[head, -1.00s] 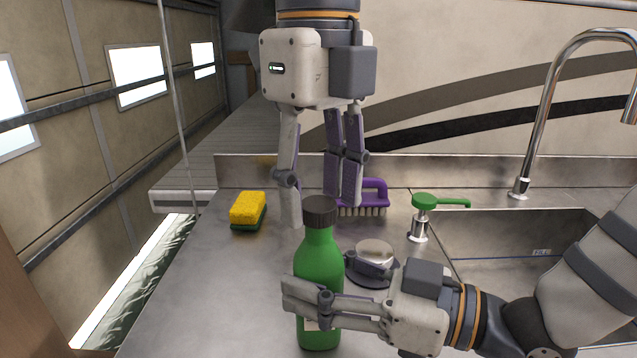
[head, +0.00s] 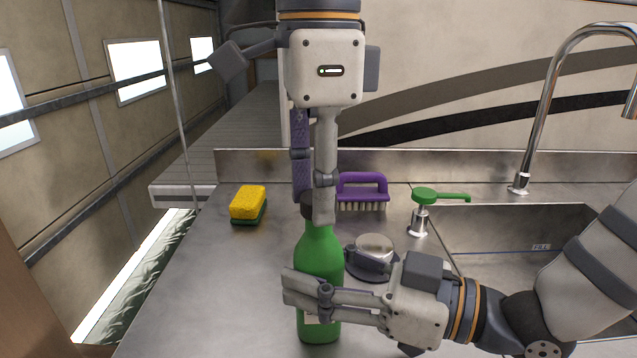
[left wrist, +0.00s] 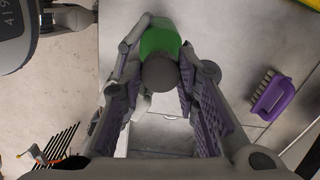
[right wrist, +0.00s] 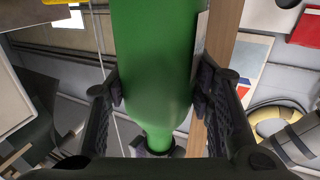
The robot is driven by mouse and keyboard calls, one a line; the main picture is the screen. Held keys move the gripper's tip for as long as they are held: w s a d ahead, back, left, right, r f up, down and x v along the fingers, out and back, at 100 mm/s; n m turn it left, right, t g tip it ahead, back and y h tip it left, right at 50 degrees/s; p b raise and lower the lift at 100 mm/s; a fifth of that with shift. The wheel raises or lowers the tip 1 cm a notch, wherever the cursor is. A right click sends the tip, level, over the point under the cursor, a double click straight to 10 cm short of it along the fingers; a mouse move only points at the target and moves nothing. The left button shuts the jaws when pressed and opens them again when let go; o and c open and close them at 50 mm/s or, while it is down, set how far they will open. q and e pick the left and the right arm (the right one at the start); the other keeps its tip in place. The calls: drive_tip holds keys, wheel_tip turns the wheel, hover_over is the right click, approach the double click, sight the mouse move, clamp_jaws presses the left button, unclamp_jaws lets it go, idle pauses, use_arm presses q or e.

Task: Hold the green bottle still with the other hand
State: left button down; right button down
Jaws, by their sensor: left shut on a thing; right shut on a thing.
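The green bottle (head: 320,255) stands upright at the front of the steel counter. My right gripper (head: 310,292) comes in from the right and is shut around its body; the right wrist view shows green plastic (right wrist: 152,60) between the fingers. My left gripper (head: 316,205) points straight down from above and is shut on the bottle's dark cap (head: 306,208), which its fingers partly hide. In the left wrist view the round cap (left wrist: 160,74) sits between the two finger pads, with the green shoulder (left wrist: 160,40) beyond it.
A yellow and green sponge (head: 248,205) lies to the left. A purple brush (head: 362,190) lies behind the bottle. A round metal-topped item (head: 374,247) sits right beside it. A green-topped soap pump (head: 421,210), the sink (head: 500,230) and the tap (head: 545,110) are to the right.

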use_arm(q)
drive_tip(key=n, duration=0.9)
drive_tip(key=shift+r, duration=0.15)
drive_tip(key=shift+r, duration=0.95)
drive_tip(key=shift+r, duration=2)
use_arm(e)
drive_tip(key=c, duration=0.7)
unclamp_jaws()
